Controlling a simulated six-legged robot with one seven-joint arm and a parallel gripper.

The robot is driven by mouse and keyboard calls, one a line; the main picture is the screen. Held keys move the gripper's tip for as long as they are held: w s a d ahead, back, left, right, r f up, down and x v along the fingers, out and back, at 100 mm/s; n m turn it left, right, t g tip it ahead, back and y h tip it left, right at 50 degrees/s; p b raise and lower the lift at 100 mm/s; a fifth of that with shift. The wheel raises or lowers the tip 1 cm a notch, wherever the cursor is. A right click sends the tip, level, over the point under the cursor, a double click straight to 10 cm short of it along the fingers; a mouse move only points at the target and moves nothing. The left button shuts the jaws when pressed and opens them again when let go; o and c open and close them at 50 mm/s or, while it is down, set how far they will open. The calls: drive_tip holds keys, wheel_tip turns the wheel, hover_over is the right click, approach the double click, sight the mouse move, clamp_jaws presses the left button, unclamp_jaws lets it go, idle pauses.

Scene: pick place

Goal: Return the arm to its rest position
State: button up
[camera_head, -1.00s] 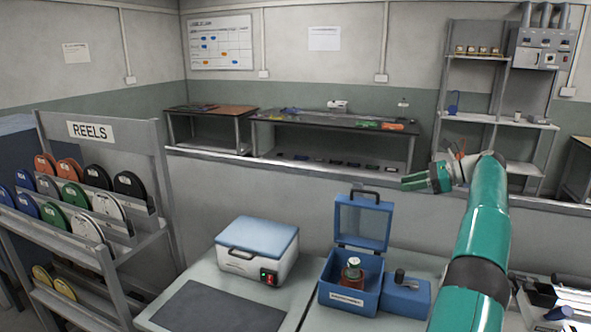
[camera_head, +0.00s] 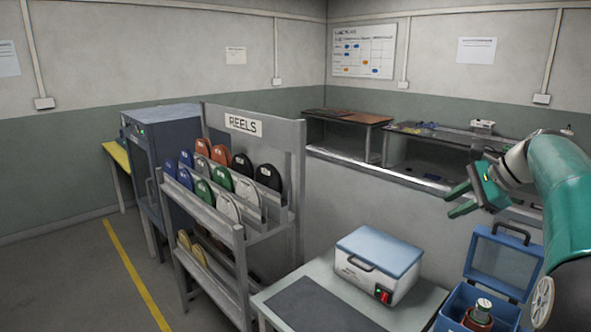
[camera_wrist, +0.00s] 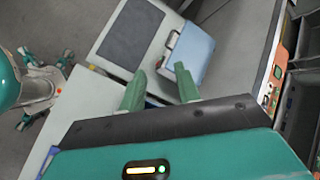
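My gripper (camera_head: 457,201) is in the air at the right of the head view, at the end of my teal arm. Its two green fingers are apart with nothing between them. The fingers also show in the wrist view (camera_wrist: 159,72), spread over the bench far below. My arm is bent, with the gripper pointing to the left. The gripper is apart from everything around it.
A grey reel rack (camera_head: 240,240) stands left of the bench (camera_head: 330,318). A low wall (camera_head: 390,215) runs behind.

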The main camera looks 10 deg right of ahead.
drive_tip(key=s+a+f+n+g+h, duration=0.15)
drive_tip(key=s+a+n, duration=0.35)
drive_tip(key=a, duration=0.5)
drive_tip(key=s+a+f+n+h, duration=0.1)
drive_tip(key=s+a+n+h, duration=0.1)
drive_tip(key=s+a+n, duration=0.5)
drive_tip(key=s+a+f+n+h, duration=0.1)
drive_tip(key=s+a+f+n, duration=0.2)
drive_tip(key=s+a+f, duration=0.2)
drive_tip(key=s+a+f+n+h, duration=0.1)
drive_tip(key=s+a+f+n, duration=0.3)
drive_tip(key=s, duration=0.6)
wheel_tip(320, 180, down, 2)
drive_tip(key=shift+a+f+t, duration=0.25)
drive_tip(key=shift+a+t, duration=0.1)
drive_tip(key=shift+a, duration=0.2)
drive_tip(key=shift+d, duration=0.15)
